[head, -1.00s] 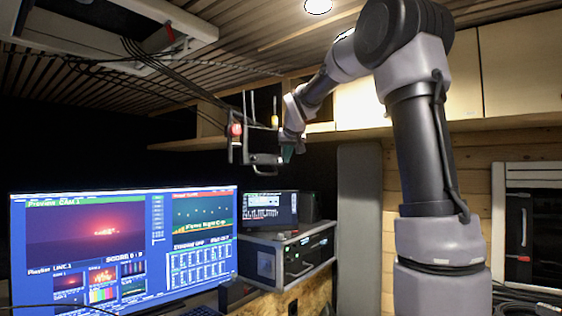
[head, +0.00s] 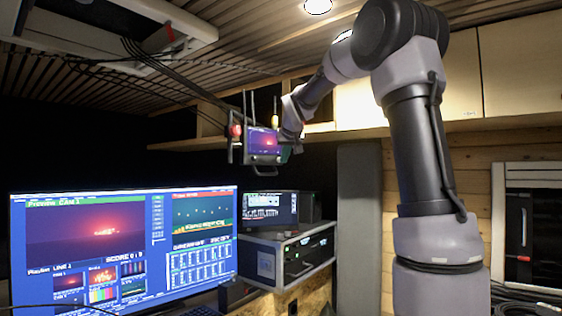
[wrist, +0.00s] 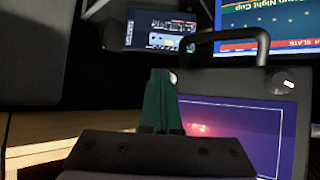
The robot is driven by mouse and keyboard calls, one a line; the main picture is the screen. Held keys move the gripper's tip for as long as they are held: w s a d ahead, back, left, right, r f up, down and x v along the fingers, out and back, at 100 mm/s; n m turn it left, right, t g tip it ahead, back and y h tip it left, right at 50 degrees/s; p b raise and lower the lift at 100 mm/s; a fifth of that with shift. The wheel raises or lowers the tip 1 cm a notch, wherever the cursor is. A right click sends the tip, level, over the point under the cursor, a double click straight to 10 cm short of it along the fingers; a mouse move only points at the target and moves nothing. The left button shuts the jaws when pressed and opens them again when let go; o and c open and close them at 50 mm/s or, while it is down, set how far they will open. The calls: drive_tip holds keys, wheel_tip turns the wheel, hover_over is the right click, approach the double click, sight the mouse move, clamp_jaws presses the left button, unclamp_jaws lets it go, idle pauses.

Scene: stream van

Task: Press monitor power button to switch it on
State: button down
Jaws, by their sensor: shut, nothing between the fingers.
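The small monitor (head: 264,141) hangs in a dark frame with a handle, left of my gripper in the head view. Its screen is lit with a pink and purple picture. In the wrist view the monitor (wrist: 235,115) fills the lower right, its screen partly hidden by my gripper. My gripper (wrist: 160,72) has its green fingers shut with nothing between them. The fingertips are at the monitor's edge, near a small light spot on its bezel; I cannot tell whether they touch. In the head view my gripper (head: 287,154) is beside the monitor's right side.
A large lit display (head: 120,240) stands at lower left. A small lit screen (head: 268,208) sits on a rack case (head: 300,255). Cables run along the ceiling. A shelf and cabinets (head: 500,70) line the back, and a dark grey panel (head: 358,220) stands upright near my arm.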

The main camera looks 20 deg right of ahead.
drive_tip(key=shift+s, duration=0.1)
drive_tip(key=shift+s+d, duration=0.15)
drive_tip(key=shift+s, duration=0.25)
drive_tip(key=s+d, duration=0.1)
drive_tip(key=s, duration=0.2)
drive_tip(key=s+d, duration=0.1)
drive_tip(key=s, duration=0.1)
drive_tip(key=shift+d, duration=0.35)
idle(0.3)
